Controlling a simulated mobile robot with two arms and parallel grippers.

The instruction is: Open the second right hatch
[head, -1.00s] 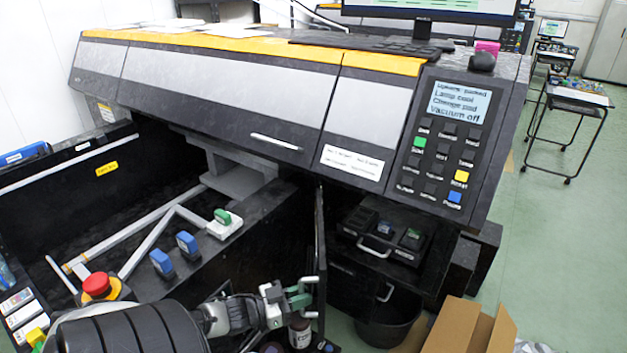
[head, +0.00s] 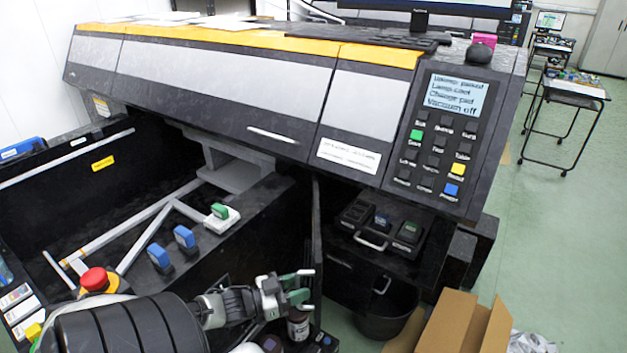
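A dark hatch panel (head: 316,235) stands edge-on under the printer's front, swung out from the cabinet, with the opening to its right. Short light handle posts (head: 306,272) stick out from its left face. My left gripper (head: 298,289), with green finger pads, is at this handle, its fingertips between the upper and lower posts. The handle's bar is hidden behind the fingers, so whether they close on it cannot be told. My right gripper is out of view.
Right of the hatch are ink units with a handle (head: 372,241) and a black bin (head: 384,318). An open cardboard box (head: 452,325) stands at front right. Bottles (head: 298,325) stand below my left gripper. A red emergency button (head: 94,279) is at left.

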